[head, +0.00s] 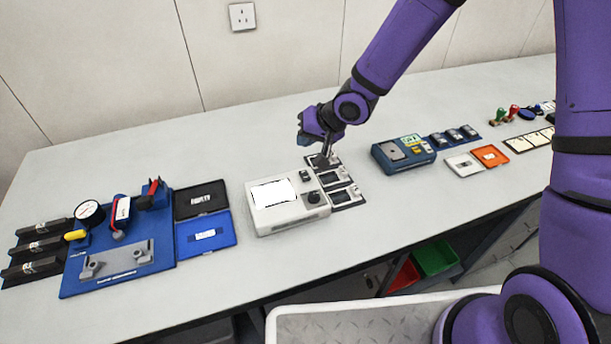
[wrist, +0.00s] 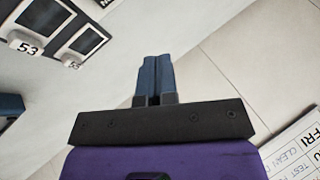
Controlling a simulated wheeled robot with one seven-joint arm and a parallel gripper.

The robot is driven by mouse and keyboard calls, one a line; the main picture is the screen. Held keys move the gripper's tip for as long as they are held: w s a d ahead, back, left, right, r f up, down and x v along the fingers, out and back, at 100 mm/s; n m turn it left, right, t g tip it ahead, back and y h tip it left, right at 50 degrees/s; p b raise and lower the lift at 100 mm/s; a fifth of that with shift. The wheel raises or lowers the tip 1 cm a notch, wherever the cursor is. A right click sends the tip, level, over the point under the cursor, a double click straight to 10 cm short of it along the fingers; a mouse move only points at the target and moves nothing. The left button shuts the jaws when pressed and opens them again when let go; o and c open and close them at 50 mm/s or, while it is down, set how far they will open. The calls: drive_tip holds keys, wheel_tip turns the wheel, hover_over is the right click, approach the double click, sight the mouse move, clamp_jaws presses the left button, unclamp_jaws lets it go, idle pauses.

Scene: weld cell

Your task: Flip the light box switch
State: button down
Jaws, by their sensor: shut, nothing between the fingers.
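The light box (head: 290,222) is a pale grey case near the middle of the bench in the head view. Its bright white panel (head: 273,193) looks lit. A small dark switch (head: 305,176) sits at its upper right, with a dark round knob (head: 314,197) below it. My gripper (head: 327,155) is just behind and to the right of the box, above the dark film holders. In the wrist view its blue fingers (wrist: 154,80) are together and empty. The light box does not show clearly in the wrist view.
Dark film holders (head: 348,195) lie against the box's right side; labelled ones (wrist: 50,35) show in the wrist view. A blue device (head: 403,153) stands farther right. A blue fixture board (head: 120,265) is at the left. Bare bench lies before the box.

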sight(306, 173)
drive_tip(key=shift+s+d+f, duration=0.1)
drive_tip(key=shift+s+f, duration=0.05)
drive_tip(key=shift+f, duration=1.1)
drive_tip(key=shift+s+f, duration=0.2)
drive_tip(key=shift+f, duration=1)
drive_tip(key=shift+s+d+f, duration=0.1)
drive_tip(key=shift+s+f, duration=0.05)
drive_tip(key=shift+f, duration=1.1)
drive_tip(key=shift+f, duration=0.2)
drive_tip(key=shift+f, duration=0.2)
drive_tip(key=shift+s+f, duration=0.1)
drive_tip(key=shift+f, duration=0.05)
drive_tip(key=shift+a+r, duration=0.15)
drive_tip(key=shift+r, duration=0.4)
drive_tip(key=shift+w+r, duration=0.1)
drive_tip(key=shift+w, duration=0.1)
drive_tip(key=shift+w+r, duration=0.1)
drive_tip(key=shift+r, duration=0.5)
drive_tip(key=shift+w+r, duration=0.2)
drive_tip(key=shift+r, duration=1.6)
